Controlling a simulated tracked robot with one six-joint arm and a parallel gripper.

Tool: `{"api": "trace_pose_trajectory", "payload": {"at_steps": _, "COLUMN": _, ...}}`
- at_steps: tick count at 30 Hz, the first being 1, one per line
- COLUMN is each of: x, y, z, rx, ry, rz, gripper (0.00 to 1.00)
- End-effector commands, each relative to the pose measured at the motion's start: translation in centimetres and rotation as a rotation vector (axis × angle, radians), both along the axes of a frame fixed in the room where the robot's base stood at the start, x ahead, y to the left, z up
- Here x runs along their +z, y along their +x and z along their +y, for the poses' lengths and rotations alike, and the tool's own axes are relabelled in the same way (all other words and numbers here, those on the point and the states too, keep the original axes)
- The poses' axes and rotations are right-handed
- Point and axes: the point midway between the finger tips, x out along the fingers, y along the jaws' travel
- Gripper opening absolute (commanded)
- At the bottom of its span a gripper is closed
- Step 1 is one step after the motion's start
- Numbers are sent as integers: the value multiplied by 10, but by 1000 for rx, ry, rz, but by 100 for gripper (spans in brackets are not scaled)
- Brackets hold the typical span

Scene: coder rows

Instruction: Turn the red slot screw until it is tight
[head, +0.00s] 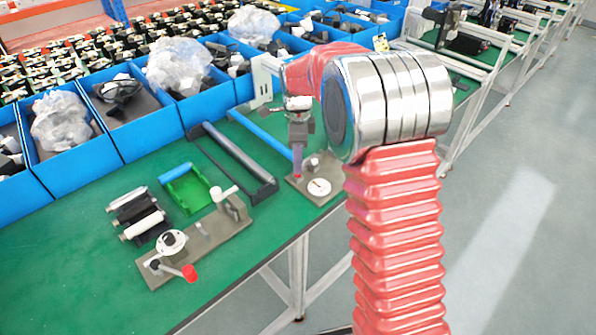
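My gripper (298,140) points straight down over a small brown plate (331,197) near the table's right edge. A white disc with a small dark mark (319,187) and a short grey post (314,162) sit on the same plate, to the right of my gripper.
A fixture board (212,240) with a white dial and red knob (190,273) lies at the front of the green table. A green bracket (187,188), dark rollers (138,215) and a long dark rail (236,160) lie left of my gripper. Blue bins (152,130) line the back.

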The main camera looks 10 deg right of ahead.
Motion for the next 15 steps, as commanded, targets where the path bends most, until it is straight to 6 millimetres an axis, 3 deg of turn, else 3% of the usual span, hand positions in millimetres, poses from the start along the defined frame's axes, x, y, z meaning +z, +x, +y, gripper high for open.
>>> {"api": "trace_pose_trajectory", "payload": {"at_steps": 15, "x": 20, "y": -2, "z": 0, "rx": 0, "ry": 0, "rz": 6, "gripper": 30}}
